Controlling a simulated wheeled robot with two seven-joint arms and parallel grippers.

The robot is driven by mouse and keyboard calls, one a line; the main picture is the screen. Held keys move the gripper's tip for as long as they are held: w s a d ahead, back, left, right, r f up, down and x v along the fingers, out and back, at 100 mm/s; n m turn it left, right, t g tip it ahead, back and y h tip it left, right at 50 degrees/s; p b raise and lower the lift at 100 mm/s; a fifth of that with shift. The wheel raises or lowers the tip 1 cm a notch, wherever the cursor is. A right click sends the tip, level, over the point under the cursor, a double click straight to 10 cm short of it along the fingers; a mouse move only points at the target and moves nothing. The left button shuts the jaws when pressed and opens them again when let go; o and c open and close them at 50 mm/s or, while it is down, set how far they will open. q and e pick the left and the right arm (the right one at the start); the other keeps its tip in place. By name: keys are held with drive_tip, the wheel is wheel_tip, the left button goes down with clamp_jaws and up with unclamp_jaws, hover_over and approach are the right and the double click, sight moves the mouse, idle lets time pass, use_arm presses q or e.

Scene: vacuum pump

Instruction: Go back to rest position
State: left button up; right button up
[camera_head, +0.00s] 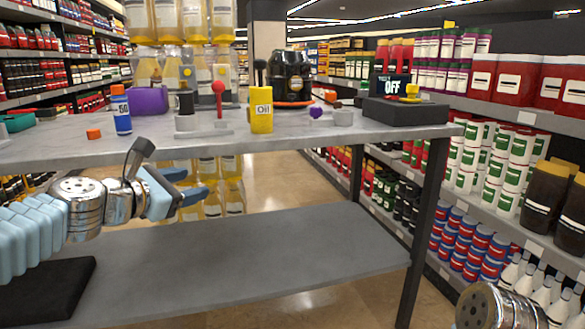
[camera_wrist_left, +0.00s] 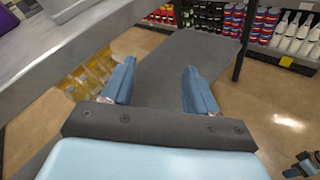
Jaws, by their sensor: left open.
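My left gripper (camera_head: 190,186) is in front of the table, just below the level of the tabletop (camera_head: 330,134) and above the lower shelf (camera_head: 290,240). Its blue fingers point right and stand apart, with nothing between them. The left wrist view also shows the left gripper (camera_wrist_left: 158,90) open and empty, with the lower shelf beyond the fingers. A metal part of my right arm shows at the bottom right of the head view.
On the tabletop stand a blue bottle (camera_head: 121,112), a yellow oil can (camera_head: 261,110), a black pump (camera_head: 291,77), a purple object (camera_head: 147,100) and a dark box with an OFF display (camera_head: 391,86). The table's front edge is close above my left gripper. The lower shelf is mostly bare.

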use_arm(q)
wheel_tip(320, 180, down, 32)
drive_tip(key=d+m+g+y+p, duration=0.3)
drive_tip(key=m+g+p, duration=0.3)
drive_tip(key=m, duration=0.4)
drive_tip(key=s+d+f+m+g+p, duration=0.1)
drive_tip(key=s+d+f+m+g, duration=0.2)
drive_tip(key=s+f+m, duration=0.3)
drive_tip(key=s+d+f+m+g+p, duration=0.2)
drive_tip(key=s+f+m, duration=0.5)
drive_tip(key=s+f, duration=0.6)
drive_tip(key=s+d+g, duration=0.1)
drive_tip(key=s+g, duration=0.1)
drive_tip(key=s, duration=0.4)
drive_tip(key=shift+s+f+m, duration=0.25)
drive_tip(key=shift+f+m, duration=0.05)
drive_tip(key=shift+f, duration=0.05)
